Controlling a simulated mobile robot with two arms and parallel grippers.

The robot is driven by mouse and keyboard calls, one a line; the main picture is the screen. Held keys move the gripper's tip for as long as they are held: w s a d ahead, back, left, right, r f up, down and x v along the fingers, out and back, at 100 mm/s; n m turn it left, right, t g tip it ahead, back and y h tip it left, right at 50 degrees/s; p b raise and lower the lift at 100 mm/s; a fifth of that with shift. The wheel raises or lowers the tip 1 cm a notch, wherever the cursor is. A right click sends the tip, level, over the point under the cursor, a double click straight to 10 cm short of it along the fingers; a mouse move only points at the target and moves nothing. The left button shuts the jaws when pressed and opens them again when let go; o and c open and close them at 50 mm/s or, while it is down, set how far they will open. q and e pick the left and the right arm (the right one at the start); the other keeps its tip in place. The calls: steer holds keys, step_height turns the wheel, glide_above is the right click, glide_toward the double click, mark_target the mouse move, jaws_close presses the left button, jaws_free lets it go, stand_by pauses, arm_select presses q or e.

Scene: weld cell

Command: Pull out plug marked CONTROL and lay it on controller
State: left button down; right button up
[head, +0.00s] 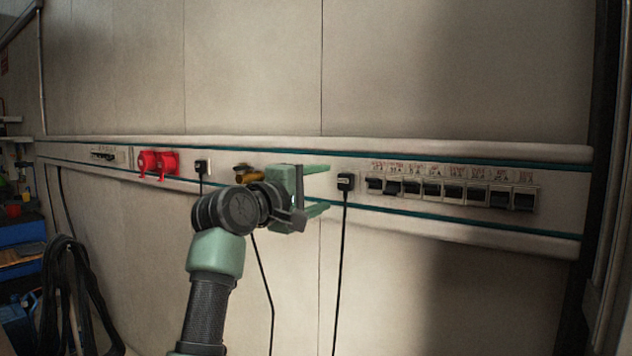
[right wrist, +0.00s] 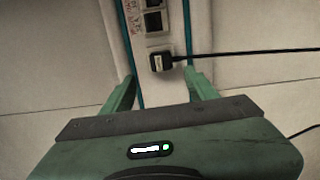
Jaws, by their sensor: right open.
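A black plug (head: 346,181) with a hanging black cord sits in the wall rail, left of a row of switches. It also shows in the right wrist view (right wrist: 161,61), just beyond my fingertips and roughly between them. Any marking on it is too small to read. My right gripper (head: 322,189) is open and empty, its two green fingers pointing at this plug and apart from it. Another black plug (head: 201,166) sits farther left on the rail. I cannot pick out a controller. My left gripper is not in view.
A row of dark switches (head: 452,191) runs along the rail (head: 480,229) to the right. Black cables (head: 78,290) hang at the lower left, beside blue shelving (head: 22,233). The wall above the rail is clear.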

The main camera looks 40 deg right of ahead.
mark_target(342, 182)
steer(key=shift+w+a, duration=0.1)
stand_by(0.3)
steer(key=p+x, duration=0.3)
steer(key=x, duration=0.2)
steer(key=shift+r, duration=0.2)
steer(key=shift+w+d+f, duration=0.1)
steer(key=shift+d+f, duration=0.05)
steer(key=shift+d, duration=0.4)
steer(key=shift+w+d+f, duration=0.1)
steer(key=shift+d, duration=0.5)
steer(key=shift+x, duration=0.9)
steer(key=shift+b, duration=0.95)
